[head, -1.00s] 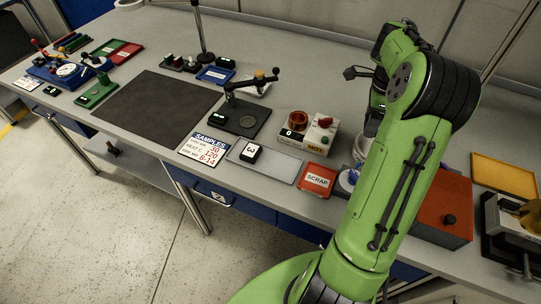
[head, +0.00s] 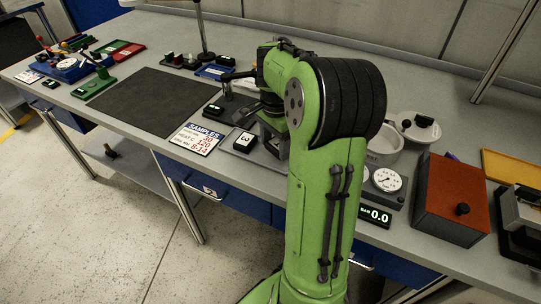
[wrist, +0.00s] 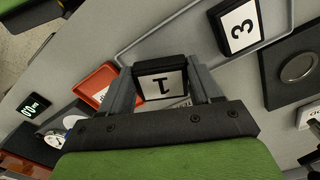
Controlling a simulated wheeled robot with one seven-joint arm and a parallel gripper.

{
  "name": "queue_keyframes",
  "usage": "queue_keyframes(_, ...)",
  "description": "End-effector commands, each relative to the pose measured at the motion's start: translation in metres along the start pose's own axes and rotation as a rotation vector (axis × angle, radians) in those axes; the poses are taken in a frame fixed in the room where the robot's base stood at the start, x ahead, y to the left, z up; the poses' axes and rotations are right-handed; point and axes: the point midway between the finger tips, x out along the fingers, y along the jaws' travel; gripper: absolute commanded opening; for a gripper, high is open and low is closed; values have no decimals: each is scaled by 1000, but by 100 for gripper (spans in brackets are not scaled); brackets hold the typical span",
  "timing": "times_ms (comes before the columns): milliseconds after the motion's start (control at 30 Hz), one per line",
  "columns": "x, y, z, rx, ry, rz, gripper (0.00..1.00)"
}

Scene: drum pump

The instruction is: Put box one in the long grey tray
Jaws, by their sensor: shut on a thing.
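Box one (wrist: 162,84), a black box with a white face marked 1, is held between the two fingers of my gripper (wrist: 160,72) in the wrist view. The long grey tray (wrist: 185,32) lies behind it; box one overlaps the tray's end near the red scrap tray in this view. Its height above the tray cannot be told. A black box marked 3 (wrist: 240,27) is in the tray, apart from box one. In the head view the tray (head: 266,161) and the box marked 3 (head: 245,141) show left of my arm, which hides box one and the tray's right part.
The red scrap tray (wrist: 97,86) is close beside the held box in the wrist view. A black stand (wrist: 288,72) is on the tray's other side. In the head view, a samples card (head: 194,138), a dark mat (head: 150,100) and a red-brown box (head: 452,195) lie around.

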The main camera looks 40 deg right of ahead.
Motion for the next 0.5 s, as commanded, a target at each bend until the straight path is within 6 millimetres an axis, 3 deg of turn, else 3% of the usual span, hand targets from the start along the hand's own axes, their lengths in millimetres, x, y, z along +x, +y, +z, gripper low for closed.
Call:
queue_keyframes(33,16,1,0,1,-3,3,32)
queue_keyframes(133,28,0,0,2,-1,1,32)
queue_keyframes(500,31,0,0,3,0,0,32)
